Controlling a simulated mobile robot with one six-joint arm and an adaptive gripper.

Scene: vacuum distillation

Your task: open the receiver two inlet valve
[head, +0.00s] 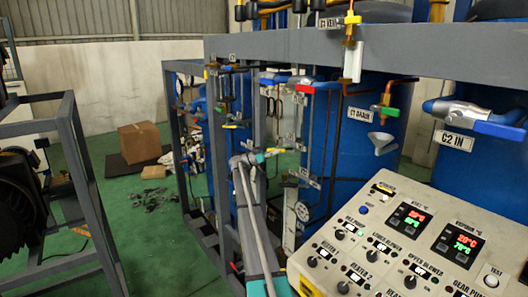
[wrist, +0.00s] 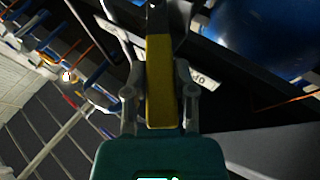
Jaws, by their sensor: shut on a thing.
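My gripper (head: 270,154) is small and partly hidden among the pipes in the head view, left of the control panel. In the wrist view, the fingers of my gripper (wrist: 160,85) stand on both sides of a long yellow lever (wrist: 160,82) and are shut on it. The lever runs lengthwise away from the teal palm to a grey end at the top. A valve with a blue handle (head: 499,129) and a label reading "C2 IN" (head: 453,141) is at the far right in the head view, well apart from my gripper. I cannot tell which valve the yellow lever belongs to.
A control panel (head: 385,205) with displays and knobs fills the lower right. Grey frame beams (head: 360,45) and blue vessels (head: 350,130) surround my arm. Open green floor (head: 150,235) with a cardboard box (head: 139,142) is at left.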

